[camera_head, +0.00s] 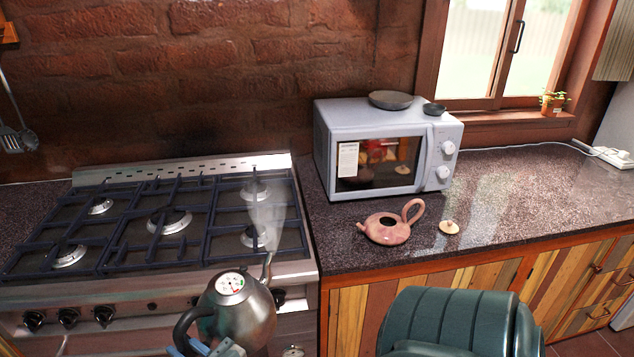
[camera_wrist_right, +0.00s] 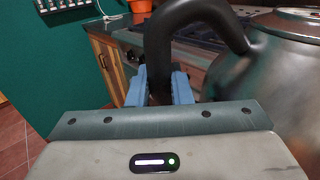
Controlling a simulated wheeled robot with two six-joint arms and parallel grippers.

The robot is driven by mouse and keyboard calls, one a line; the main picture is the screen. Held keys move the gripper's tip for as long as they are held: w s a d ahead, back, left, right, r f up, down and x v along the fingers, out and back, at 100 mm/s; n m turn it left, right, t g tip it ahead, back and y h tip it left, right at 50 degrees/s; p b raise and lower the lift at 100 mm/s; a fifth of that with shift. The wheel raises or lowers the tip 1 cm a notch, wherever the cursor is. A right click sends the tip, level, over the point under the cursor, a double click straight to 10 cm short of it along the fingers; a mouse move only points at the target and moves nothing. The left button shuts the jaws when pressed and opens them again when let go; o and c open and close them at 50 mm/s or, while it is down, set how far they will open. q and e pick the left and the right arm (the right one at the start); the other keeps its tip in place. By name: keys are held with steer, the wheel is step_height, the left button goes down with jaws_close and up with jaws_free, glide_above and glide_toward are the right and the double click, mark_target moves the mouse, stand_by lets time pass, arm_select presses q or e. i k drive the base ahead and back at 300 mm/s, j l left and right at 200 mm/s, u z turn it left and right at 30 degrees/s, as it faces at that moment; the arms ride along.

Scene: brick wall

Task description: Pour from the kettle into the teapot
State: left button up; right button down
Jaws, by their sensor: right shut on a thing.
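A dark metal kettle (camera_head: 247,312) with a round gauge on top is held in front of the stove's right part, its spout pointing up and to the right. My right gripper (camera_head: 207,348) is shut on the kettle's black handle, which stands between the blue fingers (camera_wrist_right: 160,86) in the right wrist view. The kettle body (camera_wrist_right: 285,80) fills the right of that view. A pinkish-brown teapot (camera_head: 386,230) sits on the counter in front of the microwave, its top open and its handle to the right. Its lid (camera_head: 449,227) lies beside it. My left gripper is not in view.
A gas stove (camera_head: 160,225) with black grates takes up the left. A white microwave (camera_head: 385,145) with two dark dishes on top stands behind the teapot. The dark counter (camera_head: 540,200) is clear to the right of the lid.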

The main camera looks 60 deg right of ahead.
mark_target(386, 229)
steer(key=z, duration=2.55)
steer(key=j+z, duration=0.45)
steer(key=j, duration=0.85)
